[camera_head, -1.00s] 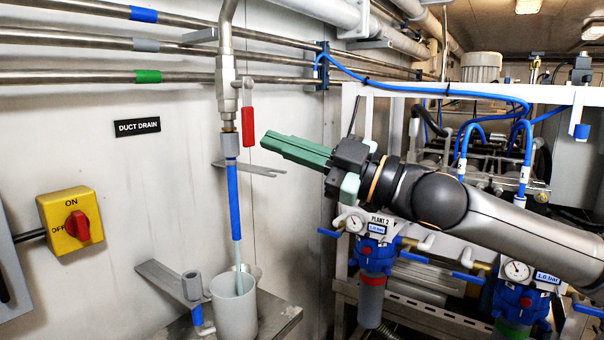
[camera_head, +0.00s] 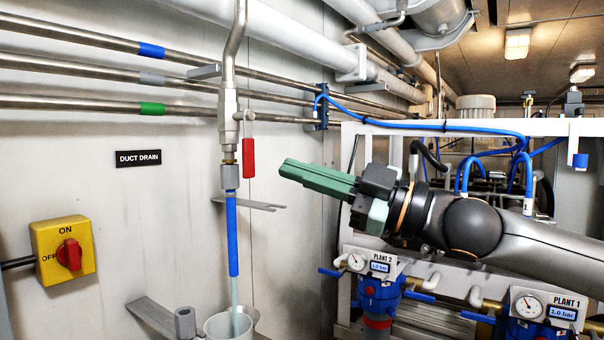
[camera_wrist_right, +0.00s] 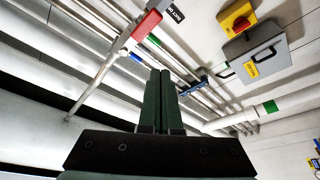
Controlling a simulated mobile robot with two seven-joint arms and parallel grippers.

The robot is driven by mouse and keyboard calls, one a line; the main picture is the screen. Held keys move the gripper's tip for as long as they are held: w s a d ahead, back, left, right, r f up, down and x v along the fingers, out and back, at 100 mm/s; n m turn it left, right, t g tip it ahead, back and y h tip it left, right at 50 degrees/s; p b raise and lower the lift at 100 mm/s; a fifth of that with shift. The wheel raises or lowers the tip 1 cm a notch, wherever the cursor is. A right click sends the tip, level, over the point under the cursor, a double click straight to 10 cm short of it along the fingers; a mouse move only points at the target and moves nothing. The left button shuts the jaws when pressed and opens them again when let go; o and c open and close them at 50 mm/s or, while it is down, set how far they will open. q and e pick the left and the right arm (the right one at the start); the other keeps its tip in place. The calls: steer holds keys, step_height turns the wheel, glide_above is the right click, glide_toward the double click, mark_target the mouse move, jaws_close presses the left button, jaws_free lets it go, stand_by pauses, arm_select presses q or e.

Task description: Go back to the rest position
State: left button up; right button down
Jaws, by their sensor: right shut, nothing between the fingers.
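My right gripper (camera_head: 285,170) is shut with nothing in it, in the middle of the head view. Its green fingers point left, to the right of the red valve handle (camera_head: 249,158) and apart from it. The right wrist view shows the same green fingers (camera_wrist_right: 160,75) pressed together, with the red handle (camera_wrist_right: 146,25) beyond them. My left gripper is in neither view.
A drain pipe (camera_head: 229,100) ends in a blue hose (camera_head: 233,240) above a grey cup (camera_head: 214,326), with pale liquid between. A yellow switch box (camera_head: 45,240) is on the left wall. Blue filter housings (camera_head: 378,293) and gauges stand below my right arm.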

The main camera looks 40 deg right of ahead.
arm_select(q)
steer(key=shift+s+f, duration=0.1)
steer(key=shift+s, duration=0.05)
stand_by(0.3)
